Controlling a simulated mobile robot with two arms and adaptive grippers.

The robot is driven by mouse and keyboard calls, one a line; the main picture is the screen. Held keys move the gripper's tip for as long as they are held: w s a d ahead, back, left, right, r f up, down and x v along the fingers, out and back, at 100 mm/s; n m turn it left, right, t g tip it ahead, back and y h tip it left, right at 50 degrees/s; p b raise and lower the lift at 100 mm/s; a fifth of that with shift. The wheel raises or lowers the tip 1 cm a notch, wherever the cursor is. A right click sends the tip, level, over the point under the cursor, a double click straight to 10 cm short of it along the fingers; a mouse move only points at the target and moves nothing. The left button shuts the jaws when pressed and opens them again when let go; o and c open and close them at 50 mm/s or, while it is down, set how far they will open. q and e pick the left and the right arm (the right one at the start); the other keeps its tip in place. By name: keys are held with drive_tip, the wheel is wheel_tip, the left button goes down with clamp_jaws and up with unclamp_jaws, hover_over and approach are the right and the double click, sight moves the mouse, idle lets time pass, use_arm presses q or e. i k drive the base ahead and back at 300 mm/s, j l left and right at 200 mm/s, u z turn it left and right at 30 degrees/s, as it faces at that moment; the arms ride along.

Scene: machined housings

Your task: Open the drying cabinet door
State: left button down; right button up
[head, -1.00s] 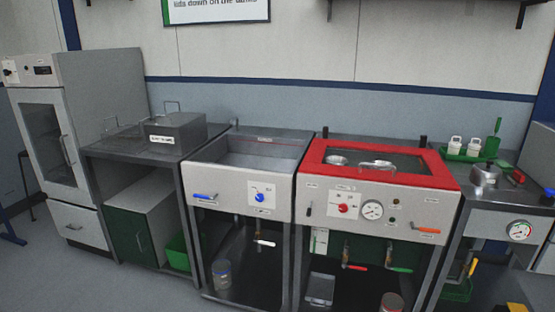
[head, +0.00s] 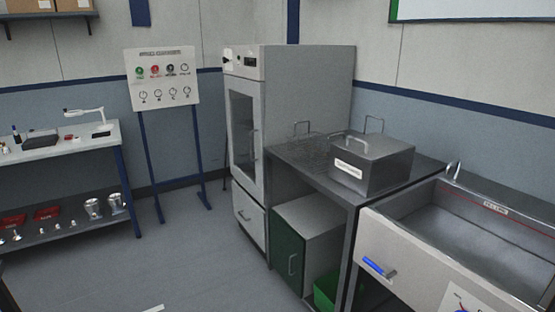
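The drying cabinet (head: 301,110) stands against the back wall near the middle of the head view, a tall light-grey unit with a control strip at the top. Its door (head: 244,133) has a dark glass window and looks shut. A vertical bar handle (head: 254,146) sits on the right side of the door. A drawer front (head: 250,222) with its own small handle is below the door. Neither of my grippers shows in the view.
A steel table (head: 330,182) with a lidded metal box (head: 372,165) and wire basket adjoins the cabinet's right side, then a sink unit (head: 420,255). A sign stand (head: 162,79) and shelf bench (head: 57,142) are left. Floor (head: 190,260) before the cabinet is clear.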

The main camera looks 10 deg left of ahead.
sight(254, 89)
drive_tip(key=i+j+u, duration=0.2)
drive_tip(key=i+u, duration=0.95)
drive_tip(key=i, duration=0.15)
drive_tip(key=i+j+z, duration=0.1)
drive_tip(key=i+z, duration=0.3)
drive_tip(key=i+j+z, duration=0.2)
drive_tip(key=i+z, duration=0.25)
drive_tip(key=i+j+z, duration=0.4)
drive_tip(key=i, duration=0.1)
